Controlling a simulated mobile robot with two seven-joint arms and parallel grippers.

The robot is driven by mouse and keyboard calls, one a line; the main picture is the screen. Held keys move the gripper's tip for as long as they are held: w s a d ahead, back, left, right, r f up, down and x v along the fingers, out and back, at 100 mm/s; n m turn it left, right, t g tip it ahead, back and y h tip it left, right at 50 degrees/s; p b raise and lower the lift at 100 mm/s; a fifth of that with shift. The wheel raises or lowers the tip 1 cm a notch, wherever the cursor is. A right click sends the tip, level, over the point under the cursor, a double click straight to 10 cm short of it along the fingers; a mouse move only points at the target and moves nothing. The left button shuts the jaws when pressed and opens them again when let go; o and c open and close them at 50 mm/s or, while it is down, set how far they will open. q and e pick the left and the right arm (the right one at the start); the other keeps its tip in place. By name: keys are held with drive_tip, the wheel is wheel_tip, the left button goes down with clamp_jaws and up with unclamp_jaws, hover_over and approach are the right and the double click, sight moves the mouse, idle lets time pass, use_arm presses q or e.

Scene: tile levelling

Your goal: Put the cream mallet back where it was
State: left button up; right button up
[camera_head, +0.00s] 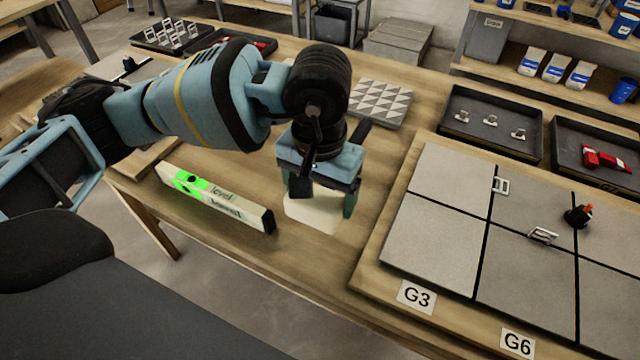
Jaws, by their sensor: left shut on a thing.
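The cream mallet (313,214) is at the middle of the wooden table, with its pale block-shaped head below my left gripper (322,196). My left gripper points down and is shut on the mallet, one finger on each side of the head. A dark bar, perhaps its handle, shows behind the gripper; most of the mallet's upper part is hidden. I cannot tell whether the head touches the table. My right gripper is not in view.
A spirit level (215,196) lies left of the mallet. Right is a board with grey tiles (437,235), clips and a black-and-red knob (578,215). Behind are a patterned tile stack (380,103) and dark trays (490,124).

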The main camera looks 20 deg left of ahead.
use_arm(q)
drive_tip(key=shift+f+b, duration=0.95)
drive_tip(key=shift+f, duration=1.4)
drive_tip(key=shift+f+b, duration=0.55)
drive_tip(key=o, duration=1.1)
drive_tip(key=shift+o, duration=0.7)
